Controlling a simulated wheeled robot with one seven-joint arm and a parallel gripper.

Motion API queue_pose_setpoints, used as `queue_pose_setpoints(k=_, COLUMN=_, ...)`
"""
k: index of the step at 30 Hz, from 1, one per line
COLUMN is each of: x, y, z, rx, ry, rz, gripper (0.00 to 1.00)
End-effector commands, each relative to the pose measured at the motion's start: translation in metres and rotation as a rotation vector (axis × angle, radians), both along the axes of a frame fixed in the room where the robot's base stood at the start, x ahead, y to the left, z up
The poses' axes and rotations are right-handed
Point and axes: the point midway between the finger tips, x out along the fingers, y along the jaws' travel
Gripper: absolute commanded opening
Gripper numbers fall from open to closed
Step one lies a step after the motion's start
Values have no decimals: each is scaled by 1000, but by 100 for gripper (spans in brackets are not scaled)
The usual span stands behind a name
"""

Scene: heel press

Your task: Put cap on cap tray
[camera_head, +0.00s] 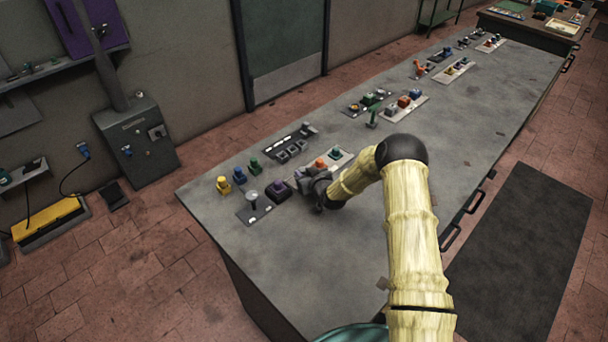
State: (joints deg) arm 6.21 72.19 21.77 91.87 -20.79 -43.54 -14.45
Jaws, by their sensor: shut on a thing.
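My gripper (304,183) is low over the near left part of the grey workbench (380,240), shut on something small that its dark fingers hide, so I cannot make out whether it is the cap. A pale tray (345,157) with an orange piece (320,164) and a teal piece (335,151) lies just behind the gripper, partly hidden by it. A dark slotted tray (292,148) lies farther back. I cannot tell which of these is the cap tray. A dark purple block (278,191) sits just left of the gripper.
Yellow (223,186), blue (239,176) and green (255,165) pieces stand near the bench's left edge. A grey plate with a round knob (252,197) is in front of them. More trays with coloured pieces (403,103) line the far side. The bench's near side is mostly clear.

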Motion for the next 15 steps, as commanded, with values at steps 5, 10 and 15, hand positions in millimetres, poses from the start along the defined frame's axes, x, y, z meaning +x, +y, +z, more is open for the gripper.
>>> queue_pose_setpoints(k=5, x=-2, y=-2, z=-11, rx=-6, ry=6, rz=0, gripper=0)
queue_pose_setpoints(k=10, x=-3, y=-2, z=-14, rx=-8, ry=11, rz=1, gripper=0)
queue_pose_setpoints(k=15, x=-4, y=-2, z=-16, rx=-10, ry=13, rz=2, gripper=47)
